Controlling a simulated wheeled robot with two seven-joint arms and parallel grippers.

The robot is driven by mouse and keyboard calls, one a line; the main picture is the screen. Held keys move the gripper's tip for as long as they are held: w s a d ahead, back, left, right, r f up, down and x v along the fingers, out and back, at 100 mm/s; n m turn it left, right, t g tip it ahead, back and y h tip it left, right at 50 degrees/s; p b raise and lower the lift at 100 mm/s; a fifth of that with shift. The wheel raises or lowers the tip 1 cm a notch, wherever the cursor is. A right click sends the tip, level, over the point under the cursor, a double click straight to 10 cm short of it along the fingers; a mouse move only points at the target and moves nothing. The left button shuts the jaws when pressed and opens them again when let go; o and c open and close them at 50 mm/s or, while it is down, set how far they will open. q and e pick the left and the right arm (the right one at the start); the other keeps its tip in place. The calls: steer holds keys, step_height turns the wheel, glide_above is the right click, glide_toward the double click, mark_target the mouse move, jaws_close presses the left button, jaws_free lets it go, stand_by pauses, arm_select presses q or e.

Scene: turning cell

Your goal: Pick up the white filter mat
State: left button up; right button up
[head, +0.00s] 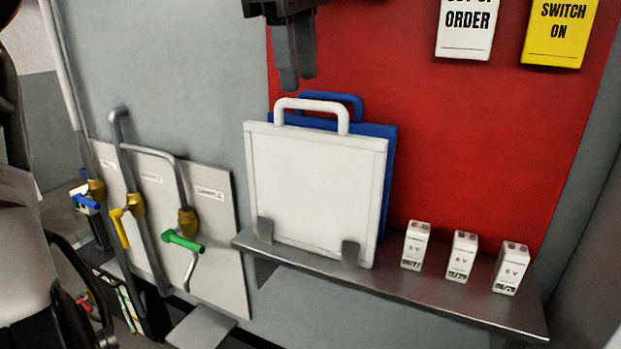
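The white filter mat (315,190) is a flat framed panel with a white loop handle (312,103) on top. It stands upright on a metal shelf, with two grey clips at its lower front edge. A blue mat (388,185) stands close behind it, mostly hidden. My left gripper (298,82) points down from the top of the picture, just above the white handle and apart from it. Its two fingers sit one behind the other with nothing held between them; they look open, though the gap is hard to see. My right gripper is not in view.
Several white 6 V blocks (462,257) stand on the shelf (400,287) right of the mats. Valves with yellow (121,222) and green (184,241) handles and bent pipes stick out at left. Signs (466,27) hang on the red panel (470,140) behind.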

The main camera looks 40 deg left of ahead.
mark_target(305, 105)
arm_select(q)
steer(key=shift+w+a+f+p, duration=0.15)
steer(key=shift+w+f, duration=0.1)
steer(key=shift+f, duration=0.65)
steer(key=shift+w+d+f+p, duration=0.1)
steer(key=shift+w+f, duration=0.15)
steer(key=shift+f, duration=0.7)
steer(key=shift+w+a+f+p, duration=0.15)
steer(key=shift+w+f, duration=0.1)
steer(key=shift+f, duration=0.65)
jaws_close()
